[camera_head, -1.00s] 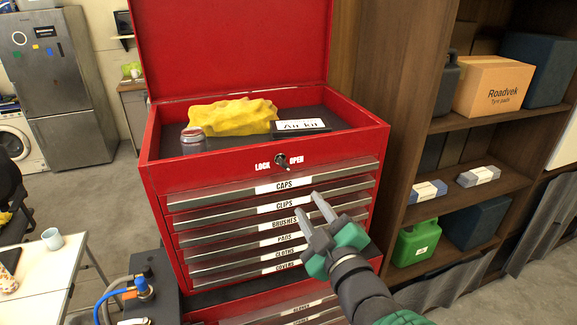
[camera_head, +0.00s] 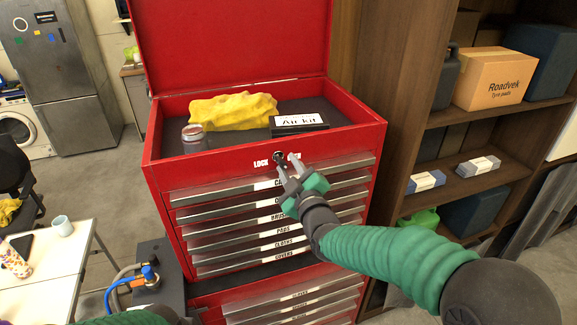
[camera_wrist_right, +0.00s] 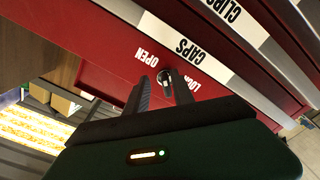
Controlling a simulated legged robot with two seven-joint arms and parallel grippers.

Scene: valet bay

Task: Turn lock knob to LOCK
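The red tool chest (camera_head: 160,180) stands with its lid up. Its lock knob (camera_head: 279,156) sits on the front panel between the words LOCK and OPEN, and is partly hidden by my fingers in the head view. My right gripper (camera_head: 286,160) is at the front panel with its fingers apart. In the right wrist view, the knob (camera_wrist_right: 164,75) shows between the tips of my open right gripper (camera_wrist_right: 162,82), with no clear grip on it. The OPEN word is mostly hidden in the head view. My left gripper is out of view.
The chest's top tray holds a yellow cloth (camera_head: 235,109), a jar (camera_head: 194,138) and a box labelled Air kit (camera_head: 299,123). Labelled drawers lie just below the knob. A wooden shelf unit (camera_head: 400,100) stands close on the right, and a white table (camera_head: 50,260) at lower left.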

